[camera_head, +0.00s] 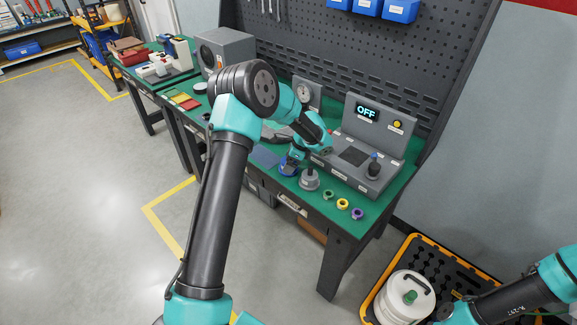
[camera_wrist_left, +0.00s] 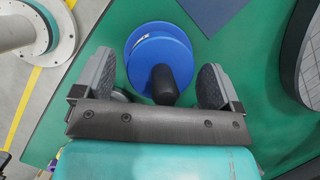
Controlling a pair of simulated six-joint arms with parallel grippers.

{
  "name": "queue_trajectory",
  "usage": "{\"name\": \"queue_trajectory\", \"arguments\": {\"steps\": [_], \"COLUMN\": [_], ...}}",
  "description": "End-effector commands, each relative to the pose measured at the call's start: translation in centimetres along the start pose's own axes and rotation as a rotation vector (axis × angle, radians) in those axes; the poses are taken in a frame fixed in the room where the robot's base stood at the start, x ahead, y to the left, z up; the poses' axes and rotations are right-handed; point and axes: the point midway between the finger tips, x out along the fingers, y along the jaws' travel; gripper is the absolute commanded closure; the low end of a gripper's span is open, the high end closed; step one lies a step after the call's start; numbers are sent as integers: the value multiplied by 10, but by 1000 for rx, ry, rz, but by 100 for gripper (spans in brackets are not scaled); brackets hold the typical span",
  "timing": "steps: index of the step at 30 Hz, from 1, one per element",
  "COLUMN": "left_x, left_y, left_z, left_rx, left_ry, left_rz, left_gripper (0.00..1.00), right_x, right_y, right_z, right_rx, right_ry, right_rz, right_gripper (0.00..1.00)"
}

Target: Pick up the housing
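A blue round flanged part with a black knob lies between my left fingers in the left wrist view (camera_wrist_left: 165,55). No label shows which of the two is the housing. My left gripper (camera_wrist_left: 158,80) is open, with one finger on each side of the blue part and gaps visible. My right arm shows at the lower right of the head view; its gripper is out of frame.
Small green, yellow and purple rings (camera_head: 343,204) lie near the table's front edge. A grey test station (camera_head: 345,175) with an OFF display stands behind. A blue mat (camera_head: 264,156) lies left of the gripper. A dark pegboard (camera_head: 345,50) closes off the back.

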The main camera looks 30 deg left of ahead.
Motion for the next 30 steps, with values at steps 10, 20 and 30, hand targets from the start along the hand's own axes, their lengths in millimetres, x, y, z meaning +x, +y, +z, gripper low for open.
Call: {"name": "queue_trajectory", "arguments": {"steps": [10, 20, 30], "left_x": [0, 0, -2], "left_y": [0, 0, 0], "left_z": [0, 0, 1], "left_rx": [0, 0, -1], "left_ry": [0, 0, 0], "left_rz": [0, 0, -2], "left_gripper": [44, 76, 83], "right_x": [0, 0, 0], "right_y": [0, 0, 0], "right_z": [0, 0, 0], "right_rx": [0, 0, 0], "right_ry": [0, 0, 0], "right_rz": [0, 0, 0], "right_gripper": [57, 57, 57]}}
